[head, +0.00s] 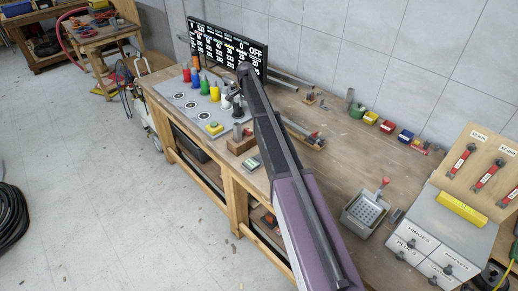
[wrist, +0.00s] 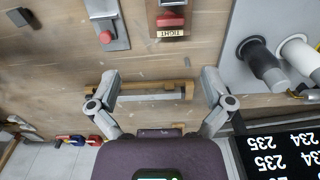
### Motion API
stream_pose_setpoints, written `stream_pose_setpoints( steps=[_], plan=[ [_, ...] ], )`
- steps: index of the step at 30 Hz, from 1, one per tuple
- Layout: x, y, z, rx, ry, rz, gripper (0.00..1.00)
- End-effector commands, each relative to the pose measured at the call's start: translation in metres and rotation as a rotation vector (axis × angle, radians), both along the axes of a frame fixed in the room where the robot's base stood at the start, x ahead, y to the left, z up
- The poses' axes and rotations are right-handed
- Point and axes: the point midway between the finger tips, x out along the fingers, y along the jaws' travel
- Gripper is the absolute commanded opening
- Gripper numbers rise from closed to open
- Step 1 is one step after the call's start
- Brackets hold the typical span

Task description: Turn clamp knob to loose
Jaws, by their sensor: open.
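A red clamp knob (wrist: 171,19) sits on a brown wooden block at the top of the wrist view, with a "TIGHT" label (wrist: 170,33) beside it. In the head view a wooden block (head: 240,143) stands by my arm, which covers much of that area; I cannot make out the knob there.
A grey plate with a red button-like part (wrist: 106,37) is left of the knob. A grey panel (wrist: 228,70) with black and white cylinders is at right. A wooden holder with a grey bar (wrist: 150,97) lies below. A dark number display (head: 226,50) stands at the back.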

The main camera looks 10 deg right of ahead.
Motion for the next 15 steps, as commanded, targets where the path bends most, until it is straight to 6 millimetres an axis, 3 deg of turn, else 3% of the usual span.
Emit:
stream_pose_setpoints(
  steps=[1,15],
  plan=[
    [-0.012,0.0,-0.002,0.0,-0.001,0.019,1.0],
    [-0.078,0.001,-0.006,-0.002,-0.011,0.209,1.0]
  ],
)
